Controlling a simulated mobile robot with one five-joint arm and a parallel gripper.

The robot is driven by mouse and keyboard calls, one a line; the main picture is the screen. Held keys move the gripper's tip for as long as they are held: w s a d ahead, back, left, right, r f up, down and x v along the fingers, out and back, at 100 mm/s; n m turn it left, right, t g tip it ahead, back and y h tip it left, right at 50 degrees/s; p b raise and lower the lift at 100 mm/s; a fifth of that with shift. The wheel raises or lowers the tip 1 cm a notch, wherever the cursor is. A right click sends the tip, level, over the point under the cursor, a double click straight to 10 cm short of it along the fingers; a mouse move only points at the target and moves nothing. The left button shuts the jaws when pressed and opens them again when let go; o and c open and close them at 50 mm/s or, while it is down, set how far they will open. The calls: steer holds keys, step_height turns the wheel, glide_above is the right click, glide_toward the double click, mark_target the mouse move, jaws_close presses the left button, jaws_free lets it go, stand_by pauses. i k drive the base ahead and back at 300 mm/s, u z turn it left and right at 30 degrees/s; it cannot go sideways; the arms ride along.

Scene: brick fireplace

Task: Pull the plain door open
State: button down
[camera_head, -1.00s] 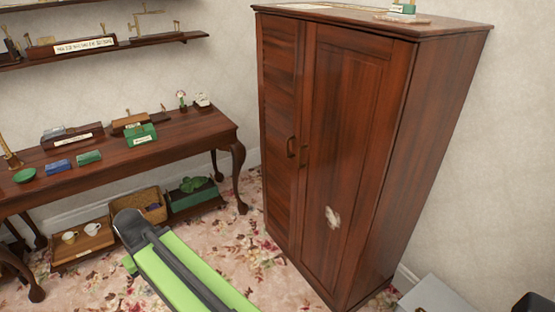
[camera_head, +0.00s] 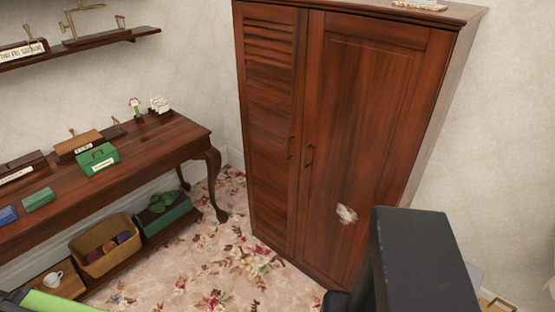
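The tall dark wooden cabinet (camera_head: 270,246) has two doors, both shut. The plain door (camera_head: 368,110) is the right one, a flat panel with a pale patch (camera_head: 346,214) low on it. Its small brass handle (camera_head: 309,155) is at its left edge. The left door (camera_head: 270,70) is slatted and has its own handle (camera_head: 291,148) close beside. A black part of my arm stands at the lower right, hiding the lower right of the plain door. My gripper's fingers do not show, and nothing touches either handle.
A wooden side table (camera_head: 150,142) stands left of the cabinet, with boxes on top and a basket (camera_head: 105,262) and green crate (camera_head: 163,220) on its lower shelf. A wall shelf (camera_head: 100,42) is above. Flowered carpet (camera_head: 215,270) lies open before the cabinet.

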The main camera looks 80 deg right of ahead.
mark_target(373, 84)
steer(key=z, duration=0.5)
steer(key=i, duration=1.25)
steer(key=z, duration=0.8)
